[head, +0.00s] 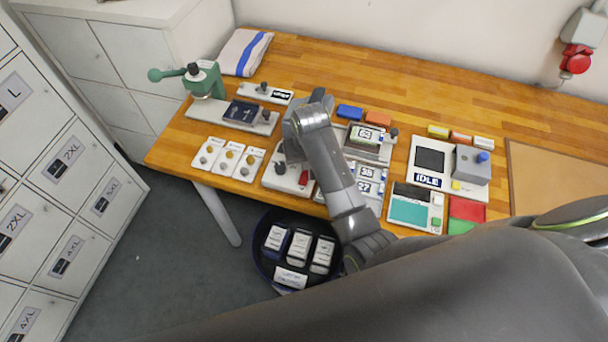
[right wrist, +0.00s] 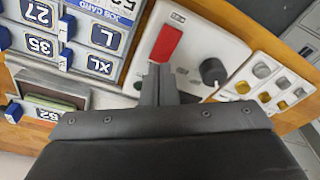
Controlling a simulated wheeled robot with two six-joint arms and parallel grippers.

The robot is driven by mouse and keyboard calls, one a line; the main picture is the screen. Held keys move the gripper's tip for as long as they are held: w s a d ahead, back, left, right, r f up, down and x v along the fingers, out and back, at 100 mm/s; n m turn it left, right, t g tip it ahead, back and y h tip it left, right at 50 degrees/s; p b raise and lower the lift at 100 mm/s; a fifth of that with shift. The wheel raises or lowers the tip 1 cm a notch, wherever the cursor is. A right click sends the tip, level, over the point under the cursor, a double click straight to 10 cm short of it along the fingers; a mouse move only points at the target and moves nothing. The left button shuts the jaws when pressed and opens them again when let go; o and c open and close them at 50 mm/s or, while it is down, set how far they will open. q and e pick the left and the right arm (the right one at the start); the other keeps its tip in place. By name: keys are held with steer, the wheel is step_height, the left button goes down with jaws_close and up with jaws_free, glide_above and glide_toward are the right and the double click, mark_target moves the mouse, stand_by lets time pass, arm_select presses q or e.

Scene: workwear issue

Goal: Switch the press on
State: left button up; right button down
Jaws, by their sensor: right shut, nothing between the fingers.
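A white panel (head: 279,181) near the table's front edge carries a red switch (head: 304,178) and a dark round knob (head: 281,167). In the right wrist view the red switch (right wrist: 166,43) stands tilted on the panel, with the knob (right wrist: 213,72) to its right. My right gripper (right wrist: 159,68) is shut and empty, its fingertips at the near end of the red switch; I cannot tell whether they touch. In the head view my right gripper (head: 294,157) is over this panel and partly hides it. I cannot tell which device is the press. My left gripper is not in view.
Number-card holders (head: 367,182) lie right of the panel, and three small white plates (head: 226,160) lie left. A green hand-lever device (head: 203,80) stands back left. A grey unit with an IDLE display (head: 428,181) stands right. A dark bin (head: 262,262) is below the front edge.

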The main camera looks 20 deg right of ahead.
steer(key=shift+f+b, duration=0.35)
steer(key=shift+f, duration=0.6)
stand_by(0.7)
steer(key=shift+r+p, duration=0.95)
steer(key=shift+r, duration=2.6)
